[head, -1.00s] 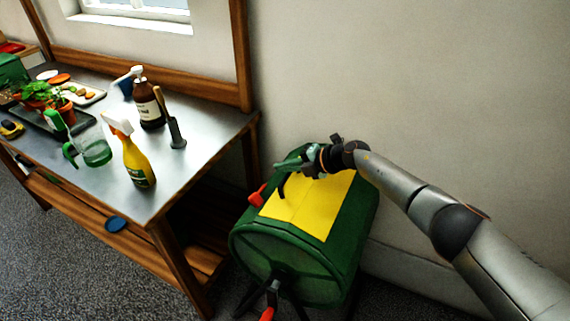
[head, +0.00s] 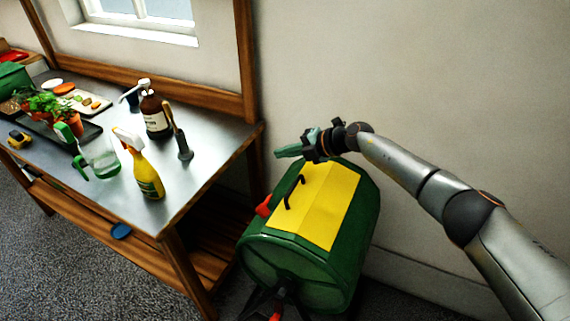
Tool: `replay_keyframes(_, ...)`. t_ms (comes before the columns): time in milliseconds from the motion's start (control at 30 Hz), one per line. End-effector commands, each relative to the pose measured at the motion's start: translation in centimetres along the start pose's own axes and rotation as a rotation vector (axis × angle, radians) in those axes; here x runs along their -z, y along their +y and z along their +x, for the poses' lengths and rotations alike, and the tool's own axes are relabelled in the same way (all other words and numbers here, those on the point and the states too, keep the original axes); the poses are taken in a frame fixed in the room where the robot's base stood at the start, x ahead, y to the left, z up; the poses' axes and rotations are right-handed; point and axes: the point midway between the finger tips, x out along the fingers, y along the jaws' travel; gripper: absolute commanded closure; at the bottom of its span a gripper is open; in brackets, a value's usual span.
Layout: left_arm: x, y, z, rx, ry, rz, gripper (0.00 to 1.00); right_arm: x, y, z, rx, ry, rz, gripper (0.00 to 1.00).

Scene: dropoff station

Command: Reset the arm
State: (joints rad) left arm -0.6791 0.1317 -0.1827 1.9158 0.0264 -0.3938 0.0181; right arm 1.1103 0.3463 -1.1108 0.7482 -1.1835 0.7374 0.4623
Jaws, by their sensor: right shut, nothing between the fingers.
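My right gripper (head: 290,151) is above the far left edge of a green drum-shaped bin (head: 290,267), shut and empty. Its arm comes in from the lower right. The bin has a yellow lid (head: 322,212) that lies closed, with a black handle (head: 294,191) on it. The gripper is apart from the handle. My left gripper is not in view.
A metal-topped wooden table (head: 205,175) stands at left. A wall is behind.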

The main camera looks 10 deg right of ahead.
Motion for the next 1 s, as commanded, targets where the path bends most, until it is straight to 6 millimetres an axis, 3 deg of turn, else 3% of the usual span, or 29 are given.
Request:
replay_keyframes(200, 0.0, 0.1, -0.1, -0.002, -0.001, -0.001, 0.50, -0.1, 3.5, -1.3, -0.001, -0.001, -0.003, 1.00)
replay_keyframes(467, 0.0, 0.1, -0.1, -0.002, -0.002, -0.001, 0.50, 0.1, 4.5, -1.6, -0.002, 0.001, 0.002, 1.00)
replay_keyframes(567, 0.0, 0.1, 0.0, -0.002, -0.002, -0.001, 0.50, 1.4, 4.8, -0.6, -0.052, 0.013, 0.019, 1.00)
replay_keyframes(767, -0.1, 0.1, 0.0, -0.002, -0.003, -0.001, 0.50, 7.4, 6.8, 2.4, -0.352, 0.018, 0.192, 1.00)
replay_keyframes(900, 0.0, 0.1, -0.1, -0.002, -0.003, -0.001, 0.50, 9.7, 7.6, 1.8, -0.573, -0.062, 0.431, 1.00)
replay_keyframes(1000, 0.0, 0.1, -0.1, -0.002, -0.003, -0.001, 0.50, 10.0, 6.5, 0.2, -0.679, -0.156, 0.631, 1.00)
